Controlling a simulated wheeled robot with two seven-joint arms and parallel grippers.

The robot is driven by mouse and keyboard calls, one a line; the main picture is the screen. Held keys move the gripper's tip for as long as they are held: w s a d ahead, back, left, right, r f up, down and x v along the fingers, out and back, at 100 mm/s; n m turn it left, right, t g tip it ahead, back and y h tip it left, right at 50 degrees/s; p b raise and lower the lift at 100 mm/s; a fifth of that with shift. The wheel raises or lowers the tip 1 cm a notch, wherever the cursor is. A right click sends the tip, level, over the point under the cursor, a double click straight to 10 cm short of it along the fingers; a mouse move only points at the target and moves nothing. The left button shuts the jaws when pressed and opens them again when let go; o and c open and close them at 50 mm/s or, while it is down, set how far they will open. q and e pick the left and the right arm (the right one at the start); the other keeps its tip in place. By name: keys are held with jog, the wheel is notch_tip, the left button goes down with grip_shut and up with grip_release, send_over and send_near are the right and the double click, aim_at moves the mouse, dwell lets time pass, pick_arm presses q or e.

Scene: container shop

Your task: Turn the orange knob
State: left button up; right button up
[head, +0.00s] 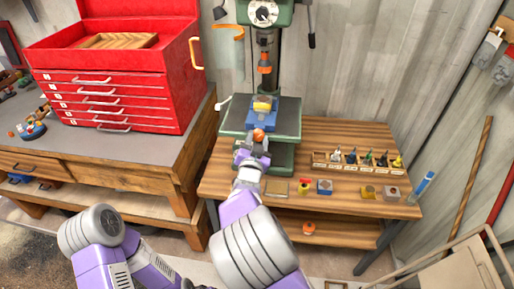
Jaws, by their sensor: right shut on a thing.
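The orange knob (258,135) is a small round ball at the front of the blue vise (262,116) on the green drill press table (287,112). My right gripper (256,144) reaches up to it from below and is shut on it, with the top of the knob showing between the fingers. A yellow piece lies in the top of the vise. My left arm comes in at the lower left, but its gripper is not in view.
The green drill press (265,14) has an orange-tipped chuck above the vise. The wooden bench (330,139) holds a rack (357,163) of small bits and several small blocks. A red tool chest (125,75) stands on the left workbench (100,152).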

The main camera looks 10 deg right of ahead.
jog(key=m+b, duration=1.4)
jog(key=shift+f, duration=0.1)
jog(key=shift+m+b, duration=0.8)
jog(key=shift+b, duration=0.15)
jog(key=m+b, duration=0.1)
jog(key=m, duration=0.1)
jog(key=shift+m, duration=0.4)
jog(key=shift+r+m, duration=0.2)
jog(key=shift+m, duration=0.95)
jog(key=shift+r+m, duration=0.15)
jog(key=shift+m, duration=1)
jog(key=o, duration=1.1)
jog(key=shift+c, duration=0.2)
